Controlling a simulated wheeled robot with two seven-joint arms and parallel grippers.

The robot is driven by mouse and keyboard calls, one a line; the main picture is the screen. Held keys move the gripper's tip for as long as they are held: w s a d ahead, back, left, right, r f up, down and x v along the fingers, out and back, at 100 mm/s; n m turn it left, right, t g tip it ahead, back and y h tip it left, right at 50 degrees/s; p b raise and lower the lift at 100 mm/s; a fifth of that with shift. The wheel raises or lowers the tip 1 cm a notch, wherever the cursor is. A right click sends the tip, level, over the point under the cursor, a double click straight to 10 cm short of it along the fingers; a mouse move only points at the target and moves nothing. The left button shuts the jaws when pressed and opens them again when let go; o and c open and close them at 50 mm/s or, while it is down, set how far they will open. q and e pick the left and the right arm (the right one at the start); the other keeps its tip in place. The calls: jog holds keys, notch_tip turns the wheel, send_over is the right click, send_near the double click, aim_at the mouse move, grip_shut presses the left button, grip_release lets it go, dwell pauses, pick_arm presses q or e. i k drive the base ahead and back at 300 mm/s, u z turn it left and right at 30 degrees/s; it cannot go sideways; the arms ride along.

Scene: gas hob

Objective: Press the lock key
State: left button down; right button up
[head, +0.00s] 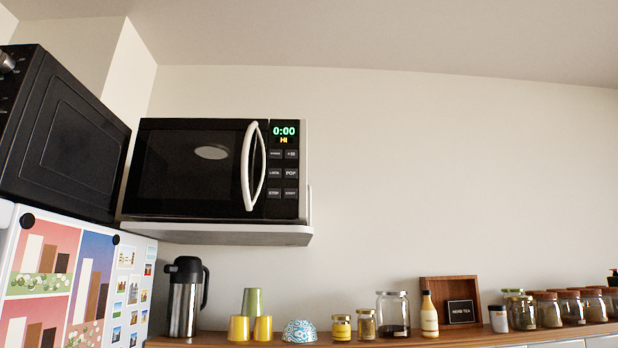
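A black microwave (190,170) with a shut door and a curved white handle (253,165) sits on a wall shelf at the upper left. Its keypad is at the right of its front. The lock key (274,173) is the left key in the middle row, beside a key marked POP (291,173). The green display (284,131) reads 0:00, with HI in orange below. Neither of my grippers is in view.
A white shelf (225,236) holds the microwave. Below, a wooden counter (470,337) carries a steel flask (185,297), cups (252,302), a patterned bowl (299,331) and several jars (393,313). A black appliance (75,140) stands at left. The air before the keypad looks clear.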

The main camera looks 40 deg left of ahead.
aim_at(272, 173)
jog(key=u, duration=0.4)
jog(key=i, duration=0.9)
jog(key=u, duration=0.6)
